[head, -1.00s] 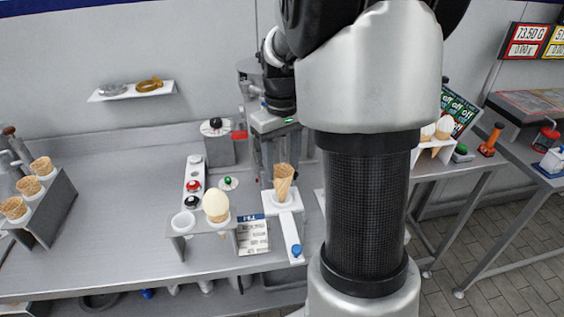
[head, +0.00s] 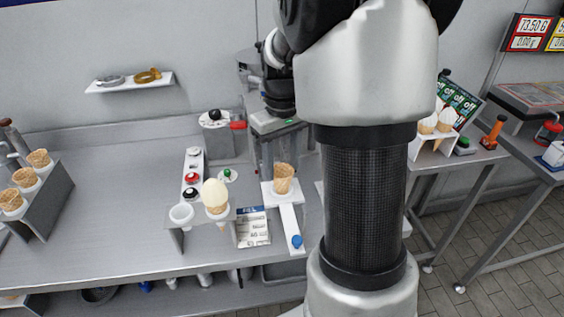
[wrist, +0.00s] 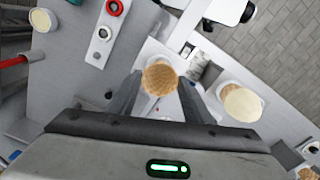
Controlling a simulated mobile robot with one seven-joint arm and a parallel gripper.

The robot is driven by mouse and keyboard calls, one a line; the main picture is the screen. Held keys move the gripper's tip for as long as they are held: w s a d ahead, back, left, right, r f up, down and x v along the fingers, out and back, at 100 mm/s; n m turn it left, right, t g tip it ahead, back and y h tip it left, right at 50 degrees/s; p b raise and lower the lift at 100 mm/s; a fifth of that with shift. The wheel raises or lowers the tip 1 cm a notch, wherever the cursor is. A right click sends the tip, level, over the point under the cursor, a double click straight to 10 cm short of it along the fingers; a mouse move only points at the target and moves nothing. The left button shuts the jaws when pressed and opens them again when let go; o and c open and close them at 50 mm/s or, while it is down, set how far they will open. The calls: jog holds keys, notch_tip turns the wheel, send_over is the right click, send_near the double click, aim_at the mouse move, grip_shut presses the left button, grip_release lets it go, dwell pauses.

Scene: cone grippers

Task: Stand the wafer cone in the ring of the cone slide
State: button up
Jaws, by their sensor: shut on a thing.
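The wafer cone (head: 283,177) is upright at the back end of the white cone slide (head: 289,217), which has a blue knob at its front. The cone's open top shows in the head view; its lower part and tip are hidden at the slide's ring, so it appears to sit down in the ring. My gripper (wrist: 160,84) is shut on the cone, with one finger on each side. In the wrist view the cone's round patterned top (wrist: 160,77) is between the fingertips. The ring is mostly hidden by the cone.
A button panel (head: 193,175) stands behind. A cone rack (head: 50,208) is far left, with clear counter between.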

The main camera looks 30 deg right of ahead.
jog(key=shift+f+b, duration=0.75)
jog(key=shift+f, duration=0.5)
jog(key=o, duration=0.8)
jog(key=shift+r, duration=0.15)
notch_tip(320, 180, up, 17)
jog(key=p, duration=0.2)
jog(key=shift+r, duration=0.1)
